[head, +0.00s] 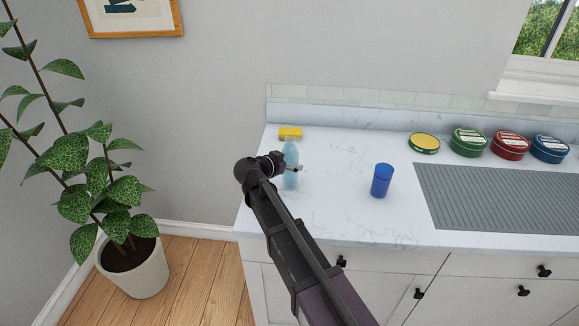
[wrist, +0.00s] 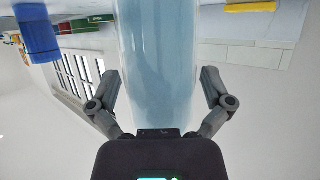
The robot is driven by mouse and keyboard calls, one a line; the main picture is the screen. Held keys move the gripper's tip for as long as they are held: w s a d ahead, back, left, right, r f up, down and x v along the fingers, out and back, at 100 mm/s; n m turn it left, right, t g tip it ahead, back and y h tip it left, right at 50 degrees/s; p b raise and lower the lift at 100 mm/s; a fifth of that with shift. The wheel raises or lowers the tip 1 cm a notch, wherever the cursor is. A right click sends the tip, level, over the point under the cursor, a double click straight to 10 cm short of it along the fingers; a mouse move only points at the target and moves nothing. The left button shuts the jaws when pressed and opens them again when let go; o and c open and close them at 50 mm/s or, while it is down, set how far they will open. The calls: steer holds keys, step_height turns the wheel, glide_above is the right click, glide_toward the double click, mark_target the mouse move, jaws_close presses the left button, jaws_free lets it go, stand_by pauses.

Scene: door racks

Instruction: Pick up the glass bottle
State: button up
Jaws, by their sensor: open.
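The glass bottle (head: 291,155) is pale blue and translucent. It stands upright on the white counter near its left end in the head view, partly hidden behind my gripper. My gripper (head: 296,168) is at the bottle, at about mid-height. In the wrist view, which is upside down, the bottle (wrist: 158,60) fills the middle of the picture. The two fingers of my gripper (wrist: 160,85) are open, one on each side of the bottle, with a visible gap on both sides.
A yellow sponge-like block (head: 290,133) lies behind the bottle. A blue cup (head: 381,181) stands to the right on the counter (head: 335,215). Several round tins (head: 468,142) line the back right, behind a grey ribbed mat (head: 500,200). A potted plant (head: 133,268) stands left of the counter.

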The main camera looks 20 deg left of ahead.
mark_target(290, 152)
steer(key=c, duration=1.1)
steer(key=shift+r+p, duration=0.5)
steer(key=shift+c, duration=0.2)
steer(key=shift+r+p, duration=1.35)
steer(key=s+r+p, duration=0.1)
steer(key=s, duration=1.4)
steer(key=shift+s+d+r, duration=0.15)
steer(key=shift+s, duration=0.2)
steer(key=shift+s, duration=0.15)
